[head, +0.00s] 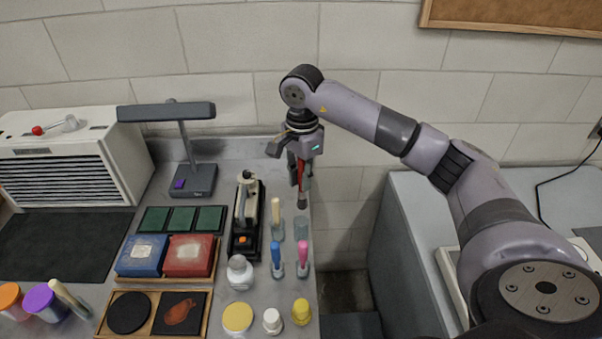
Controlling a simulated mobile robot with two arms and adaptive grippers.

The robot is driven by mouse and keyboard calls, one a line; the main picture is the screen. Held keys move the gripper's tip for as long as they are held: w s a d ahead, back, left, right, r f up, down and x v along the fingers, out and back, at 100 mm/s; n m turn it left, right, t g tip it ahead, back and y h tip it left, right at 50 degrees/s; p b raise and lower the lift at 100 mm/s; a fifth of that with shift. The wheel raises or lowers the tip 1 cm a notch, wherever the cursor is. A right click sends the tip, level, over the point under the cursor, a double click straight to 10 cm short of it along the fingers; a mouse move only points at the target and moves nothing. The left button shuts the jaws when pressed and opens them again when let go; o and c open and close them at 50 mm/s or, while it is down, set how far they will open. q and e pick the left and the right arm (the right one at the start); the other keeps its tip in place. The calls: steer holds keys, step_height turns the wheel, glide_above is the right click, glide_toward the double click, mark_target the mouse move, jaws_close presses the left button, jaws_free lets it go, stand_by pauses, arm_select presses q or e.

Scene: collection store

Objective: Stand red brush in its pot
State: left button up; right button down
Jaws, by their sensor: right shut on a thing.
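My right gripper (297,172) points down above the back right part of the bench and is shut on the red brush (301,188). The brush hangs about upright, its dark tip downward. An empty clear pot (301,230) stands just below the tip in the picture; a small gap shows between them. Other clear pots beside it hold a cream brush (276,212), a blue brush (277,252) and a pink brush (302,253). My left gripper is not in view.
A black microscope-like device (246,218) stands left of the pots. A white bottle (240,272) and jars with a yellow lid (237,318) and a yellow cap (301,311) stand in front. The bench's right edge runs close beside the pots, with a gap beyond it.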

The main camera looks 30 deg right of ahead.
mark_target(301, 206)
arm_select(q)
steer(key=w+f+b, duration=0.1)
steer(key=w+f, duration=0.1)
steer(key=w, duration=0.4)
arm_select(e)
steer(key=f, duration=0.3)
steer(key=shift+w+f, duration=0.2)
steer(key=shift+w, duration=0.1)
steer(key=shift+s+f+b, duration=0.1)
steer(key=shift+f+b, duration=0.2)
steer(key=shift+b, duration=0.1)
step_height(301, 206, down, 3)
steer(key=shift+r+b, duration=0.1)
steer(key=shift+b, duration=1.05)
step_height(301, 206, down, 2)
steer(key=shift+b, duration=0.85)
steer(key=shift+f+b, duration=0.6)
steer(key=shift+f, duration=0.2)
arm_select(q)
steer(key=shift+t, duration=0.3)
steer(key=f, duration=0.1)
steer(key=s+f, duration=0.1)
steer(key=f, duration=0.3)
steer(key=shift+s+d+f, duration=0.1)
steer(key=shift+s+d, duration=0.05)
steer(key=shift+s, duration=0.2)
